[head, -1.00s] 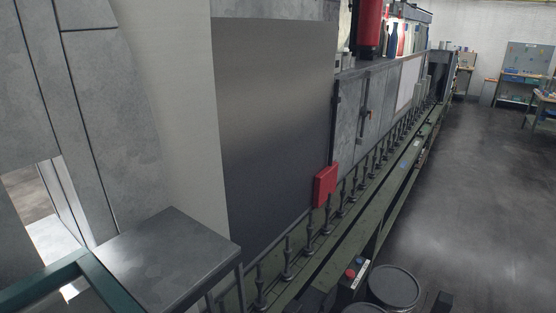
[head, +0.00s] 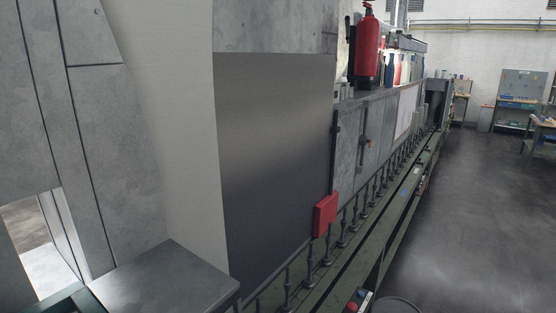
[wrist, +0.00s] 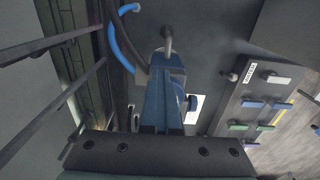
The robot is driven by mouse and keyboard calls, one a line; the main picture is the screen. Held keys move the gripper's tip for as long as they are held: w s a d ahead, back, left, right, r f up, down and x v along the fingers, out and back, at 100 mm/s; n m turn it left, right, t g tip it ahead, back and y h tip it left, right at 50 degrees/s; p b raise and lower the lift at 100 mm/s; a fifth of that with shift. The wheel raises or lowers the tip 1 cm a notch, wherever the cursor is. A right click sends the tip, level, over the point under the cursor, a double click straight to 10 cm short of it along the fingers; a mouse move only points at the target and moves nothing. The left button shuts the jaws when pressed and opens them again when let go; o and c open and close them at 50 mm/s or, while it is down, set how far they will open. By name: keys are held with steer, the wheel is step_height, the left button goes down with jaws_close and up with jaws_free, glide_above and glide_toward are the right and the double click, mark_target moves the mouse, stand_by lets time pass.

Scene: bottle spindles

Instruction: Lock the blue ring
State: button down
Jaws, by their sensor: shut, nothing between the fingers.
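I cannot make out a blue ring for certain in either view. In the wrist view my gripper (wrist: 168,62) points away from the camera, with its blue-grey fingers together and nothing seen between them. A small blue part (wrist: 192,103) shows against a white patch just right of the fingers; I cannot tell what it is. A curved blue hose (wrist: 122,45) runs left of the fingertips, apart from them as far as I can see. My gripper does not show in the head view.
In the wrist view a labelled panel (wrist: 232,95) with several coloured handles stands at the right, and dark bars cross the left. In the head view a long machine (head: 275,150) carries a row of spindles (head: 342,240) and a red box (head: 325,215). The floor (head: 470,200) at right is open.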

steer(key=shift+s, duration=0.2)
steer(key=shift+s+d+p, duration=0.55)
steer(key=shift+d+p, duration=0.25)
steer(key=shift+d, duration=0.1)
steer(key=shift+s+d, duration=0.1)
steer(key=shift+s, duration=0.05)
steer(key=shift+d, duration=0.15)
step_height(320, 180, up, 6)
steer(key=p, duration=0.6)
steer(key=shift+w+d, duration=0.2)
